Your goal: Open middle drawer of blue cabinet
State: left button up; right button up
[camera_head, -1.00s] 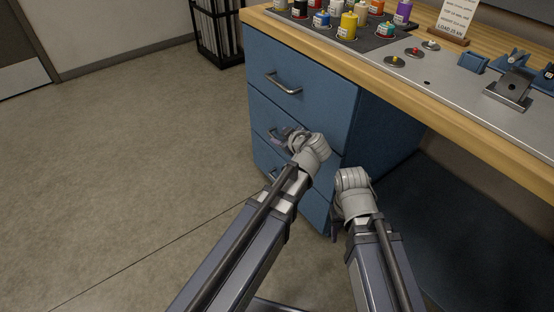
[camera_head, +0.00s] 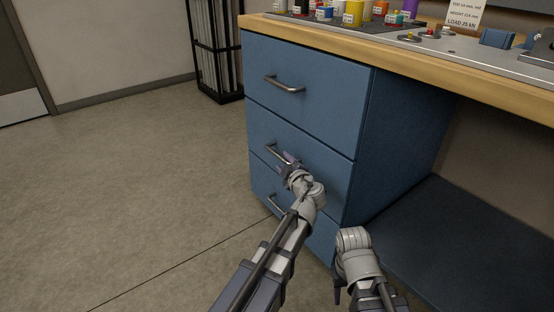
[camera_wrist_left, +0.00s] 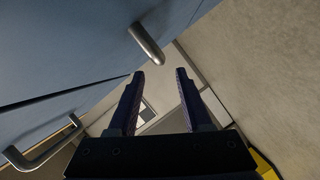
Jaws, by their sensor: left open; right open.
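The blue cabinet (camera_head: 385,130) has three drawers stacked under the bench top. The middle drawer (camera_head: 318,162) looks closed, and its metal bar handle (camera_head: 273,149) is partly hidden by my left gripper (camera_head: 287,160). My left gripper is open at that handle. In the left wrist view, the open fingers (camera_wrist_left: 160,74) have nothing between them, and a handle bar (camera_wrist_left: 147,44) lies just beyond the tips. A second handle (camera_wrist_left: 40,155) shows at lower left there. My right gripper (camera_head: 338,288) is low, by the cabinet's right front edge, mostly hidden by its wrist.
The top drawer handle (camera_head: 284,84) and bottom drawer handle (camera_head: 278,202) are above and below. The wooden bench top (camera_head: 460,82) overhangs the cabinet, with bottles on it. A black rack (camera_head: 217,50) stands behind. Floor (camera_head: 150,190) at left is clear.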

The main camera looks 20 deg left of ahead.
aim_at(278, 156)
pick_arm(q)
jog(key=b+x, duration=0.1)
jog(key=x, duration=0.6)
jog(key=shift+w+a+f+b, duration=0.15)
jog(key=shift+w+a+b, duration=0.05)
jog(key=shift+w+b, duration=0.15)
jog(key=shift+s, duration=0.1)
grip_shut()
dwell(1.0)
